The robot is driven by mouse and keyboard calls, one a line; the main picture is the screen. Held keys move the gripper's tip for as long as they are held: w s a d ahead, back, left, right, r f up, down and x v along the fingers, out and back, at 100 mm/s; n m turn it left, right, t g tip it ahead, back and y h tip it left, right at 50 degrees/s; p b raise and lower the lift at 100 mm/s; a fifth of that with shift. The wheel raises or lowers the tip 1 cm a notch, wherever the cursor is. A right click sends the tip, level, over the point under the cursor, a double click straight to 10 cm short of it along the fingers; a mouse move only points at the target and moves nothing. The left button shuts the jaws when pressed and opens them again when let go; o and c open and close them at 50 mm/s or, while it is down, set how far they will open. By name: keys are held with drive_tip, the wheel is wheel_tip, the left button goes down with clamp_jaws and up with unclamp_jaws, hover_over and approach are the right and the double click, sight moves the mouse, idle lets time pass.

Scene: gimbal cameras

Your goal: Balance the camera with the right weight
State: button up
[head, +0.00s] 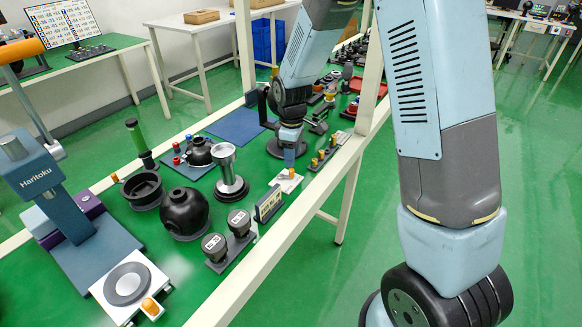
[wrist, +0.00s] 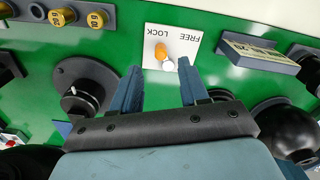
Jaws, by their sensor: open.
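My gripper (wrist: 158,72) is open, its two fingers pointing at a white plate (wrist: 178,42) marked FREE and LOCK. An orange knob (wrist: 161,50) and a small white tip (wrist: 168,65) show between the fingers; contact cannot be told. In the head view my gripper (head: 290,160) is just above the orange knob (head: 292,172) on that plate (head: 286,184). Gold numbered weights (wrist: 96,20) lie at the upper left of the wrist view, and a weight rack (head: 325,155) stands right of my gripper in the head view. A dark round base with a post (wrist: 85,90) lies left of the fingers.
A labelled block (head: 268,205), two dials (head: 229,236), a black globe (head: 185,213) and a silver-topped stand (head: 229,172) stand nearby on the green table. A blue Haritoku press (head: 55,200) is at left. A pale frame post (head: 373,70) rises close to my arm.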

sight(291, 169)
drive_tip(key=shift+f, duration=2.65)
drive_tip(key=shift+a, duration=0.1)
clamp_jaws()
